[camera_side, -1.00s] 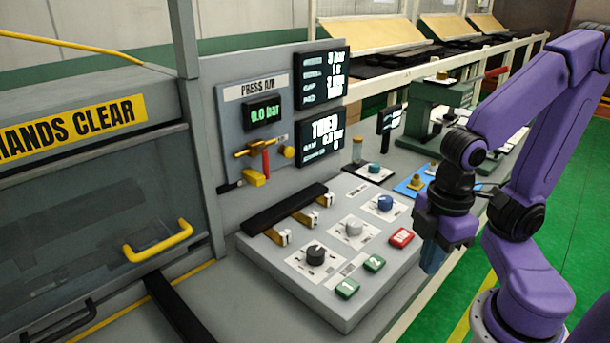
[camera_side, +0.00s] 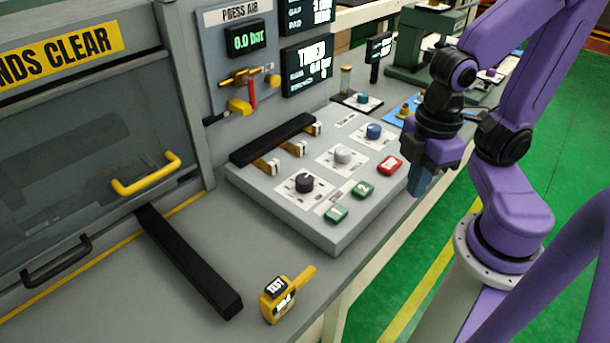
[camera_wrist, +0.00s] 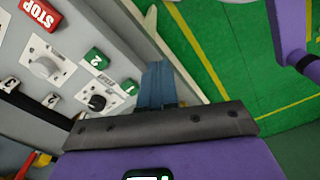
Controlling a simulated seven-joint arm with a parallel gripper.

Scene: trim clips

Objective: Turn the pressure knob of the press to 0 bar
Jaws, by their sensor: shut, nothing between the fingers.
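The press's control box carries a black knob (camera_side: 304,183), a light grey knob (camera_side: 343,155) and a blue knob (camera_side: 374,131), each on a white label plate. I cannot read which is the pressure knob. The black knob (camera_wrist: 97,102) and grey knob (camera_wrist: 45,67) also show in the wrist view. The press air display (camera_side: 246,39) reads 0.0 bar; the timer screen (camera_side: 307,67) is only partly legible. My gripper (camera_side: 420,184) is shut and empty, beside the box's right edge near the red stop button, apart from all knobs. Its blue fingers (camera_wrist: 159,82) show in the wrist view.
Green buttons (camera_side: 362,190) and a red stop button (camera_side: 390,165) sit between the knobs and my gripper. A yellow handheld device (camera_side: 278,300) lies at the bench front. A black rail (camera_side: 190,260) crosses the bench.

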